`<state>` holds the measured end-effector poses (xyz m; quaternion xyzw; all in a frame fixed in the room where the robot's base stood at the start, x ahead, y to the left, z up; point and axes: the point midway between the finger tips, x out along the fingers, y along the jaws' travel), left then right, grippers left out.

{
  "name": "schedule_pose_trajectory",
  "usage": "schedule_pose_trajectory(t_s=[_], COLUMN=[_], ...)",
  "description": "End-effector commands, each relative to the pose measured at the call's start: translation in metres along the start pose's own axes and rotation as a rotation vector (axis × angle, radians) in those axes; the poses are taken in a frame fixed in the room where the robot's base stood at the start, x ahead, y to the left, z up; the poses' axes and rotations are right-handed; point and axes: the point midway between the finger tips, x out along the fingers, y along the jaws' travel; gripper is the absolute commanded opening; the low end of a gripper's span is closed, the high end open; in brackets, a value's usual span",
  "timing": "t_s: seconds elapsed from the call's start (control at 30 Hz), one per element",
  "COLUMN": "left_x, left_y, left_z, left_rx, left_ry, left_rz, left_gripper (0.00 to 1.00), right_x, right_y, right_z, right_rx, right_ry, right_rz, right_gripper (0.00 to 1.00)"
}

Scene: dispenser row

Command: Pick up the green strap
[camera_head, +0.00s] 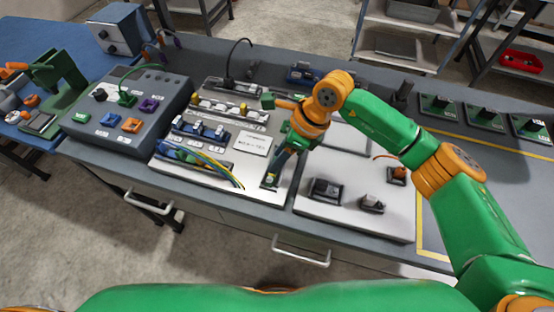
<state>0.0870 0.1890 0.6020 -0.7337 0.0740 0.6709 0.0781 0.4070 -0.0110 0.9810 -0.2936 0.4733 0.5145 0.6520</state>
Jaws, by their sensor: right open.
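I see no thing that is clearly a green strap. A thin green cable (137,68) arches up from a green plug (127,97) on the dark sloped panel (128,109) at the left. Yellow-green wires (213,162) curve over the front of the white board in the middle. My right gripper (271,180) points down at the right front edge of that board, close above a small dark part with a yellowish spot. It is open, and nothing shows held in it. It is right of the wires and apart from them. My left gripper is not in view.
The white board (241,183) carries several connector blocks. A green-framed device (64,72) stands at far left. Bench handles (301,256) stick out in front.

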Motion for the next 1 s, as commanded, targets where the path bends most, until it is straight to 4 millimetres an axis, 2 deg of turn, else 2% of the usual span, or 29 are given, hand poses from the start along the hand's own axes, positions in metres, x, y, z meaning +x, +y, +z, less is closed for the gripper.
schedule_pose_trajectory(t_s=[0.13, 0.3, 0.47, 0.5, 0.83, 1.0], left_x=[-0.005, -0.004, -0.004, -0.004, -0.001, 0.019], left_y=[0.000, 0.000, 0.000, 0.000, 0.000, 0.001], left_z=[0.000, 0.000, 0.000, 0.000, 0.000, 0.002], left_rx=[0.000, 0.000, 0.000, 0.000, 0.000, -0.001], left_ry=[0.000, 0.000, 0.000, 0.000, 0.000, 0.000], left_rz=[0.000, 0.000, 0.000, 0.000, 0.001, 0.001], left_gripper=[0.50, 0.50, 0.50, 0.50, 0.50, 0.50], right_x=[0.013, 0.014, 0.014, 0.014, 0.013, -0.002], right_y=[0.000, 0.000, 0.000, 0.000, -0.001, 0.000], right_z=[-0.001, -0.001, -0.001, -0.001, 0.000, 0.007], right_rx=[0.000, 0.000, 0.000, 0.001, 0.000, -0.002], right_ry=[0.001, 0.000, 0.000, 0.000, -0.001, -0.004], right_rz=[0.000, -0.001, -0.001, -0.001, -0.002, -0.007], right_gripper=[0.47, 0.47, 0.04, 0.00, 0.00, 0.00])
